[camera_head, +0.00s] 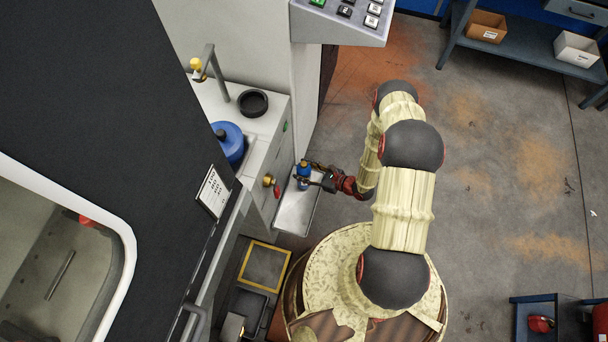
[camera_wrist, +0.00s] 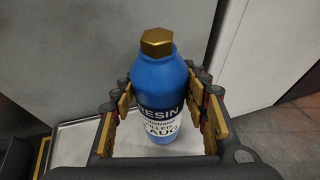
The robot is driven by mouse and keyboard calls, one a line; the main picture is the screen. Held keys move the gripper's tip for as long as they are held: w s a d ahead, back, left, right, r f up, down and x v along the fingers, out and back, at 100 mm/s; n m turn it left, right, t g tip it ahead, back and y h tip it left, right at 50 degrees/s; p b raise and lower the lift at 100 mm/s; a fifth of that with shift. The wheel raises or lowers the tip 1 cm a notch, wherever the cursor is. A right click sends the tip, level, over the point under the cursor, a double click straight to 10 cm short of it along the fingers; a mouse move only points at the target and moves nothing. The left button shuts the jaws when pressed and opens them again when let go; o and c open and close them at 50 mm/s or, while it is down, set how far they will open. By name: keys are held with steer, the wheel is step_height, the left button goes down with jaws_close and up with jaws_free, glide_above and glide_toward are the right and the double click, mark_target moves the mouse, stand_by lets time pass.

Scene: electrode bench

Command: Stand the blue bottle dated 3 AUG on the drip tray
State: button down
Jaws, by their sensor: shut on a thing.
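A blue bottle (camera_wrist: 155,78) with a gold hexagonal cap stands between my gripper's fingers (camera_wrist: 163,98) in the wrist view. Its white label reads "RESIN" and "AUG"; the day number is not readable. My gripper (camera_head: 310,174) is shut on the bottle's body. The bottle also shows in the head view (camera_head: 303,170), small and upright, over the far end of the drip tray (camera_head: 296,213). The pale metal tray also shows behind and beside the bottle in the wrist view (camera_wrist: 75,142). Whether the bottle's base touches the tray is hidden.
A yellow-framed square (camera_head: 264,267) lies below the tray. Open floor is to the right.

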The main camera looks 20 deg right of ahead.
steer(key=shift+f+b, duration=0.4)
steer(key=shift+f, duration=0.75)
steer(key=shift+f, duration=0.15)
steer(key=c, duration=1)
jaws_free()
steer(key=shift+s, duration=0.1)
